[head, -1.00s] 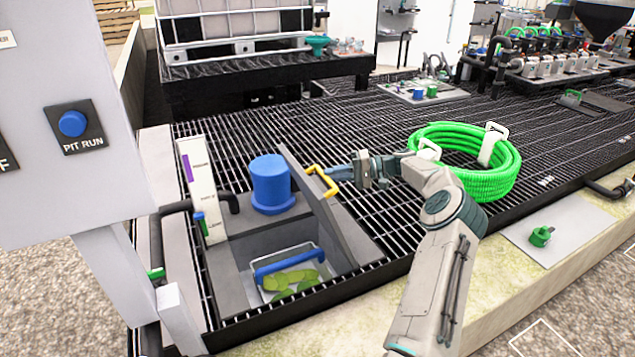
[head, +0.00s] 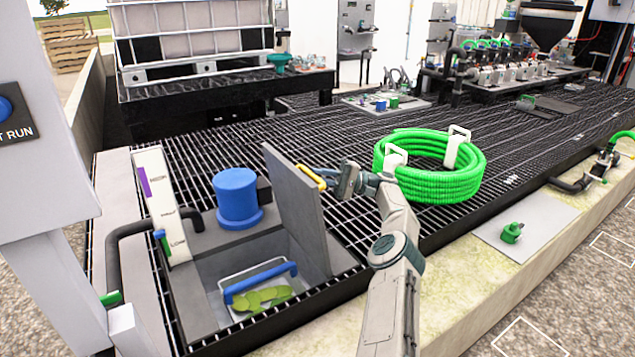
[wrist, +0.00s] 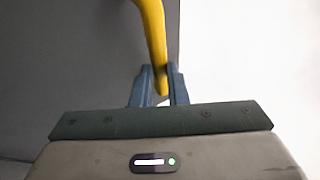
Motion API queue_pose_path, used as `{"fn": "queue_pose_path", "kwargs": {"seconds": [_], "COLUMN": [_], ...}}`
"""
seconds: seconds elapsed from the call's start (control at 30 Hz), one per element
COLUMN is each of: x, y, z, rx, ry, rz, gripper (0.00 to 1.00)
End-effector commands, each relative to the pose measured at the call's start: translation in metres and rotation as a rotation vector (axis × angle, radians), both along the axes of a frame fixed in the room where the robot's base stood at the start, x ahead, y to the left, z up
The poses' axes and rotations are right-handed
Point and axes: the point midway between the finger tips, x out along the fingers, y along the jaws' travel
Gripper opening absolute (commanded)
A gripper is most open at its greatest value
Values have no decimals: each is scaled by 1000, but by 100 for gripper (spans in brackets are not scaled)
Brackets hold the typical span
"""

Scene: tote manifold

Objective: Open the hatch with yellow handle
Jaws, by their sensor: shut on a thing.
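The hatch (head: 297,212) is a grey panel standing tilted up on the right side of an open pit in the black grating. Its yellow handle (head: 311,177) is near the top, on the panel's right face. My gripper (head: 328,178) is at the handle, to the right of the panel. In the wrist view, the two blue fingers of my gripper (wrist: 159,88) are shut on the lower end of the yellow handle (wrist: 153,32), with the grey hatch face (wrist: 70,60) behind it.
Inside the pit is a basket with a blue handle (head: 260,281) holding green pieces. A blue cylinder (head: 236,195) and a white level gauge (head: 160,205) stand beside it. A coiled green hose (head: 430,180) lies on the grating to the right, close to my arm.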

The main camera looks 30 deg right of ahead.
Motion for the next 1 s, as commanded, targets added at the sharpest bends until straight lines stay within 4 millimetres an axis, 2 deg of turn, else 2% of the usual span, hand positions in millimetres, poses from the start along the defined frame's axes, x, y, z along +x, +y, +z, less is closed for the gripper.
{"fn": "queue_pose_path", "kwargs": {"seconds": [0.03,0.63,0.67,0.73,1.0], "x": [2,2,2,2,0], "y": [-2,-5,-5,-5,-7], "z": [11,13,13,13,8], "rx": [15,37,37,37,35], "ry": [-20,-20,-20,-19,-14], "rz": [-9,-13,-13,-11,-12], "gripper": [0,0,16,35,35]}}
